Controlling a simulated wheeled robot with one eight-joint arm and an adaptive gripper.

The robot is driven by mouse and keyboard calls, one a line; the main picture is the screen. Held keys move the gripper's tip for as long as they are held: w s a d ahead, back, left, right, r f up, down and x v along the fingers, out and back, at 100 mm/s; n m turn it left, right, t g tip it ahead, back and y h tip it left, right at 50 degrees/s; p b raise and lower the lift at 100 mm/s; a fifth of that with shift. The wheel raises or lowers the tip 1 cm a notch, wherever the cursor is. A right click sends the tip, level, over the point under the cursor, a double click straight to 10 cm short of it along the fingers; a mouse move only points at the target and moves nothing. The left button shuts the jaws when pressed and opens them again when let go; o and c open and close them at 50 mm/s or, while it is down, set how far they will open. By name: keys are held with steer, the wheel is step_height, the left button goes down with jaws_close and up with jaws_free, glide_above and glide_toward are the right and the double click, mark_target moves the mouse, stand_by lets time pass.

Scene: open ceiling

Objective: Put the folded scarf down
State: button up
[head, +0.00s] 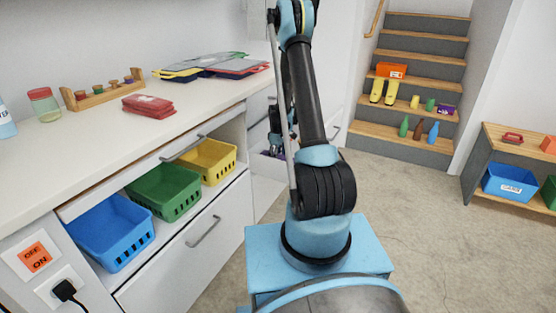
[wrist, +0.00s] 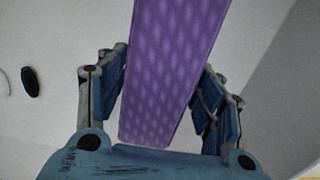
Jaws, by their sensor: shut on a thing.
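The folded scarf, a long flat purple strip with a lighter repeating pattern (wrist: 172,70), stands between the two blue-padded fingers of my gripper (wrist: 163,82) in the wrist view. The fingers are shut on it, one on each side. Its far end runs out of the top of the picture. In the head view my gripper (head: 276,142) is mostly hidden behind my arm, low beside the white cabinet front.
An open drawer holds blue (head: 110,235), green (head: 163,192) and yellow (head: 208,162) baskets. The white counter (head: 60,165) carries a red folded item (head: 148,106), a jar (head: 44,104) and flat stacked things.

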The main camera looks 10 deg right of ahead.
steer(key=o, duration=1.1)
step_height(320, 180, up, 12)
steer(key=s+r+m, duration=0.2)
steer(key=s+r, duration=0.8)
steer(key=r, duration=0.2)
steer(key=s+d+r+m+t, duration=0.1)
steer(key=s+r+m, duration=0.2)
steer(key=s, duration=0.9)
steer(key=s+r+m+t, duration=0.1)
steer(key=s+r+m, duration=0.2)
steer(key=s, duration=0.9)
steer(key=shift+s+d+f+m, duration=0.1)
steer(key=shift+s+f+m, duration=0.55)
steer(key=shift+s, duration=1.25)
steer(key=shift+s+d+f+m, duration=0.1)
steer(key=shift+s+f+m, duration=0.1)
steer(key=shift+s+f, duration=1.3)
steer(key=shift+s+f+m, duration=0.35)
steer(key=shift+s+m, duration=0.1)
steer(key=shift+s, duration=1.9)
